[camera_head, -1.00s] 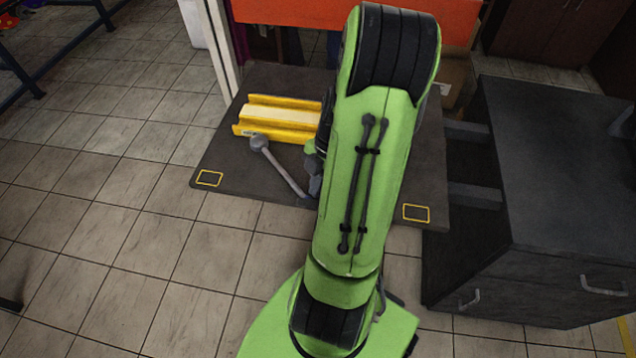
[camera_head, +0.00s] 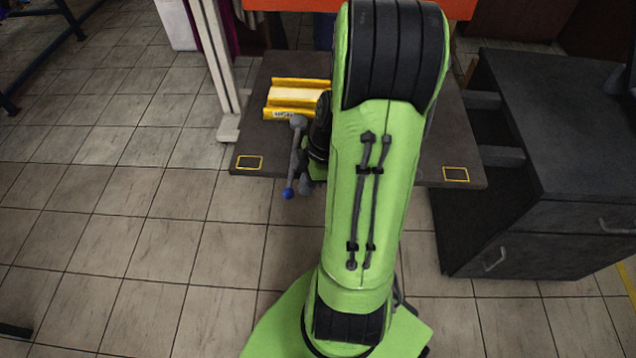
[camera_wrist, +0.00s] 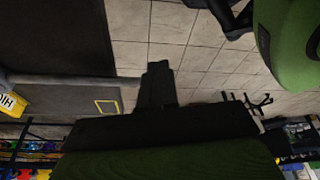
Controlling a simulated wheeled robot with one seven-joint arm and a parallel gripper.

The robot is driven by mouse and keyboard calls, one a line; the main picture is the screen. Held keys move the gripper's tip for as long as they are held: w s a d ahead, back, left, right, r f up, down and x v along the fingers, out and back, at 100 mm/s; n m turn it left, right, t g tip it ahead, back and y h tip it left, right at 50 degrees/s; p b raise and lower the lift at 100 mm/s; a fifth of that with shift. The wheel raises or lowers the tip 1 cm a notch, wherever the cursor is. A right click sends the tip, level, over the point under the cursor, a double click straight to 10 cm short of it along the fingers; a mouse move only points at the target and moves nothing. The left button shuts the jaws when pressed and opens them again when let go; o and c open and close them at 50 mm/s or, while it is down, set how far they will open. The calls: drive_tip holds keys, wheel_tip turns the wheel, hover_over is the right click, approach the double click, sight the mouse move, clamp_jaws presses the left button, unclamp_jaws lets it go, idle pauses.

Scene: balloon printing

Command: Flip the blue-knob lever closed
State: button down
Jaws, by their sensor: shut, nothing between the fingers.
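The lever's grey rod (camera_head: 295,160) runs from a grey ball on the table in front of the yellow block toward me. The blue knob (camera_head: 288,193) at its end hangs just past the table's front edge. My gripper (camera_head: 305,184), partly hidden by my arm, is just right of the knob; whether they touch I cannot tell. In the wrist view, my shut gripper (camera_wrist: 157,82) is dark and empty. The rod (camera_wrist: 80,80) reaches its fingers from the left there, and the blue knob is hidden.
The dark table (camera_head: 260,140) has yellow corner marks and carries the yellow block (camera_head: 297,93). A dark drawer cabinet (camera_head: 560,150) stands at the right. A pale post (camera_head: 215,60) stands at the table's left. The tiled floor in front and left is open.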

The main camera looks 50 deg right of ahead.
drive_tip(key=shift+w+a, duration=0.6)
drive_tip(key=shift+a, duration=0.1)
drive_tip(key=shift+a, duration=0.1)
